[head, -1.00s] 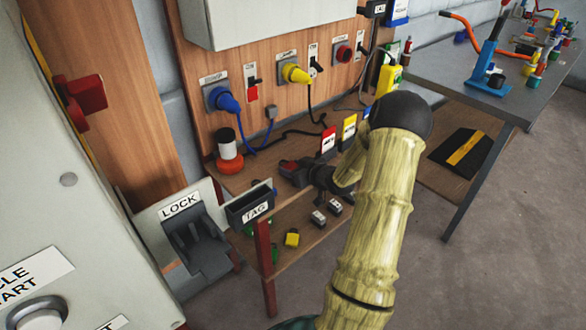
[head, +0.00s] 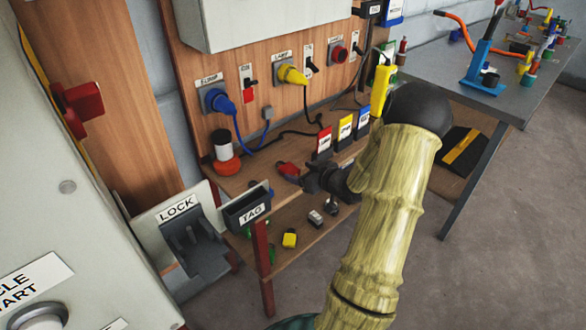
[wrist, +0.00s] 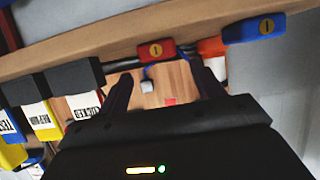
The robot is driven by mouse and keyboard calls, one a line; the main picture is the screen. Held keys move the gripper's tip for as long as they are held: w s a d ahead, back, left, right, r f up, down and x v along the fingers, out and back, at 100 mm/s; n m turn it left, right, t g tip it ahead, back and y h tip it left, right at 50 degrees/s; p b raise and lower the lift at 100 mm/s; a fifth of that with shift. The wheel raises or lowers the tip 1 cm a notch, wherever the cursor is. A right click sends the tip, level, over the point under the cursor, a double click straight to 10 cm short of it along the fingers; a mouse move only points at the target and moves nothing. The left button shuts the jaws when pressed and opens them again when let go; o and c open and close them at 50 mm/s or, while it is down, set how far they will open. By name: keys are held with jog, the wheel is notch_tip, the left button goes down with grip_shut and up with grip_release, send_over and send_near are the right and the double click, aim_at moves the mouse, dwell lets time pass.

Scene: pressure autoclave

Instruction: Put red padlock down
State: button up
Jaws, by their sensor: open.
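The red padlock (head: 288,168) rests on the wooden shelf below the socket panel, left of my gripper (head: 309,180) in the head view. In the wrist view the red padlock (wrist: 156,51) shows its round keyhole, just beyond my fingertips (wrist: 163,82). My fingers are spread apart with nothing held between them. A small gap shows between the padlock and the gripper in the head view. The padlock's shackle is hard to make out.
A blue padlock-like block (wrist: 254,28) lies near the red one. Red, yellow and blue tags (head: 324,143) stand behind my gripper. The TAG bin (head: 248,207) and LOCK holder (head: 190,240) are at the left. Cables run along the shelf. A yellow block (head: 289,239) lies lower down.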

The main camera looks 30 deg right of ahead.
jog(key=v, duration=0.6)
jog(key=shift+f+p, duration=0.1)
jog(key=shift+p, duration=0.2)
jog(key=shift+w, duration=0.1)
jog(key=a+r+g+h+p, duration=0.1)
jog(key=a+r+g+p, duration=0.2)
jog(key=a+r+p, duration=0.5)
jog(key=a+r+g+h+p, duration=0.2)
jog(key=a+r+p, duration=0.2)
jog(key=r+p, duration=0.75)
jog(key=s+a+r+g+p, duration=0.2)
jog(key=s+a+r+p, duration=0.4)
jog(key=a+r+p, duration=0.2)
jog(key=s+a+r+m+g+y+p, duration=0.1)
jog(key=s+a+r+g+p, duration=0.2)
jog(key=r, duration=0.9)
jog(key=s+a+p, duration=0.3)
jog(key=a+p, duration=0.2)
jog(key=shift+r+m+g, duration=0.2)
jog(key=shift+m+g, duration=0.1)
jog(key=shift+a, duration=0.1)
